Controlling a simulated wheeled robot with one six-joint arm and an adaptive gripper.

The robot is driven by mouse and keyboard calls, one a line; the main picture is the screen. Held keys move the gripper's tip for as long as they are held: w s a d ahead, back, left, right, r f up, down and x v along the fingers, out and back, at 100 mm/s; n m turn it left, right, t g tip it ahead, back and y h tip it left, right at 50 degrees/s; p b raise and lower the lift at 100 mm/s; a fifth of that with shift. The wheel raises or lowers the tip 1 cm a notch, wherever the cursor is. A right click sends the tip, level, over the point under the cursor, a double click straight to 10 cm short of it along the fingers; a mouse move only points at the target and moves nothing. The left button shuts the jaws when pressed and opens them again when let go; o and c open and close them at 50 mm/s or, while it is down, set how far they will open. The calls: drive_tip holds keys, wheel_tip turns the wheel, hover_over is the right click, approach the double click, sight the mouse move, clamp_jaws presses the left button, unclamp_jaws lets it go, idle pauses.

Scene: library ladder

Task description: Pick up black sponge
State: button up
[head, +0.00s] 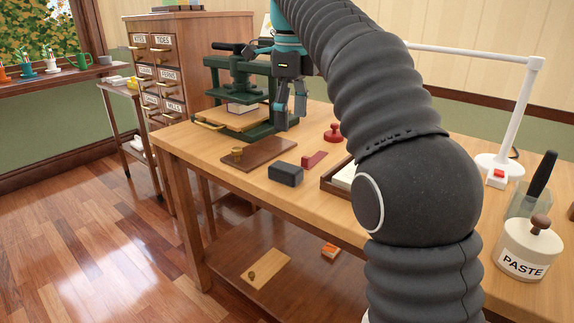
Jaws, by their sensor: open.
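The black sponge (286,174) is a small dark block lying on the wooden table (200,150), near its front edge. My gripper (291,122) hangs open and empty, pointing down, above and behind the sponge and in front of the green press. It is apart from the sponge. My arm crosses the right half of the view and hides part of the table behind it.
A brown board with a brass knob (259,153) lies left of the sponge, and a red block (314,160) lies right of it. A green press (222,85) stands behind. A red stamp (333,132), white lamp (520,110) and paste jar (528,248) are farther right.

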sight(286, 166)
drive_tip(key=shift+m, duration=0.7)
drive_tip(key=f, duration=0.2)
drive_tip(key=w+f+b, duration=0.1)
drive_tip(key=f, duration=0.2)
drive_tip(key=a+f+b, duration=0.1)
drive_tip(key=f, duration=0.2)
drive_tip(key=shift+w+f, duration=0.2)
drive_tip(key=shift+w, duration=0.15)
drive_tip(key=shift+w+a+f+b, duration=0.1)
drive_tip(key=shift+f+b, duration=0.1)
drive_tip(key=shift+f, duration=0.7)
drive_tip(key=shift+w+d+f+b, duration=0.1)
drive_tip(key=shift+w+f+b, duration=0.1)
drive_tip(key=shift+f, duration=0.65)
drive_tip(key=shift+w+a+f+b, duration=0.1)
drive_tip(key=shift+f+b, duration=0.1)
drive_tip(key=shift+f, duration=0.7)
drive_tip(key=c, duration=1.1)
